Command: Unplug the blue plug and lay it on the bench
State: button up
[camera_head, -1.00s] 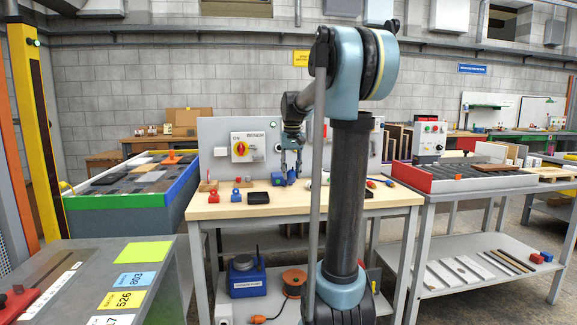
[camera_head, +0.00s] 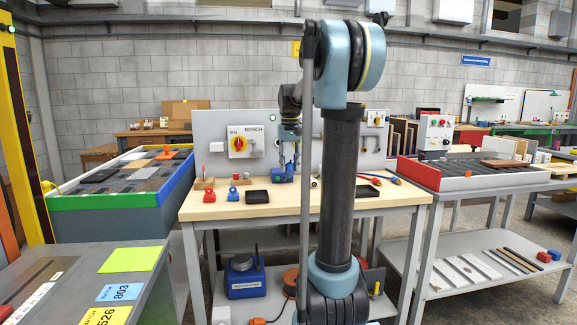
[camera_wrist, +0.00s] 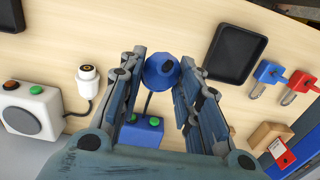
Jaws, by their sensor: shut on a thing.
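The blue plug (camera_wrist: 161,71) is a round blue piece with a dark spot on its face, between my fingers in the wrist view. A dark cord runs from it towards a blue box with green buttons (camera_wrist: 142,133). My gripper (camera_wrist: 160,66) is shut on the plug, one finger on each side. In the head view my gripper (camera_head: 289,158) points down over the back of the wooden bench (camera_head: 225,210), and the blue box (camera_head: 283,174) shows just below it. The plug is hard to make out there. I cannot tell whether it is still seated in anything.
A black tray (camera_wrist: 237,53) lies close to the right of the plug in the wrist view. Red and blue padlock-like pieces (camera_wrist: 300,85) lie farther right. A white box (camera_wrist: 32,110) with a corded white plug (camera_wrist: 88,85) stands left. An upright grey panel (camera_head: 215,130) backs the bench.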

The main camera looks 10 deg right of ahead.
aim_at(289, 175)
jog(key=shift+f, duration=3.4)
jog(key=o, duration=1.2)
jog(key=shift+c, duration=0.2)
jog(key=shift+r, duration=0.1)
notch_tip(289, 175, up, 12)
jog(key=shift+f, duration=0.15)
